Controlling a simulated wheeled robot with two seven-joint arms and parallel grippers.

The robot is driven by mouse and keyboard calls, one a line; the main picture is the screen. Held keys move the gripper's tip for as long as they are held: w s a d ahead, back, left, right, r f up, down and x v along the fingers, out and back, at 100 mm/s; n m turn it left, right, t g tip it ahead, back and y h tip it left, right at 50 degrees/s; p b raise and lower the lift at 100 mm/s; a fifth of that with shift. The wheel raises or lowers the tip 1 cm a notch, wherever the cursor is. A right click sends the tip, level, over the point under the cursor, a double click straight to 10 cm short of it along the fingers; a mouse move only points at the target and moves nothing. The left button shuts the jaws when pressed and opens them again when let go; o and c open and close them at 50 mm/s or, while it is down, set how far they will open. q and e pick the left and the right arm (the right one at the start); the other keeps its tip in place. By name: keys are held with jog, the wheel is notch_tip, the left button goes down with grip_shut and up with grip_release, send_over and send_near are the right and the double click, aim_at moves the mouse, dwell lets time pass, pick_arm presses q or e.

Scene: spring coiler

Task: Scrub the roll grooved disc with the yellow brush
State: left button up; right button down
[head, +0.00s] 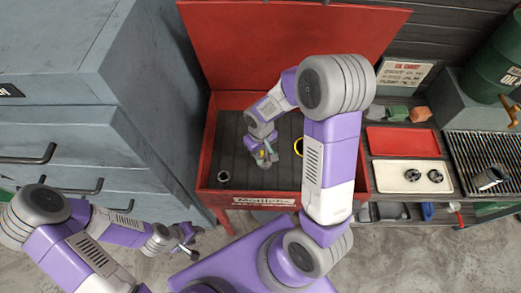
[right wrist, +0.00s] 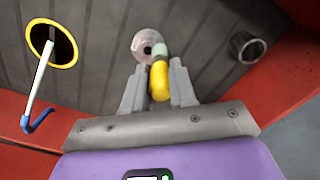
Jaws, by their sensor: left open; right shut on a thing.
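My right gripper (right wrist: 158,82) is shut on the yellow brush (right wrist: 159,84), whose pale tip points away from the gripper. Beyond the tip is a grey disc (right wrist: 139,46) with a dark centre hole, on the dark slatted floor of the red box. The tip overlaps the disc's right edge in the right wrist view; I cannot tell if they touch. In the head view the right gripper (head: 265,158) reaches down into the box, and I cannot make out the disc there. My left gripper (head: 187,243) is open and empty, outside the box at lower left.
The red box (head: 205,178) has a raised lid (head: 290,40). Inside are a yellow-rimmed ring (head: 298,146) and a small dark ring (head: 223,177). A rod with a blue hooked end (right wrist: 40,121) crosses the yellow ring. A cream tray (head: 410,187) holds dark round parts. Grey drawers stand left.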

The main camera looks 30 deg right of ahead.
jog(key=shift+f+b, duration=0.6)
dwell(0.7)
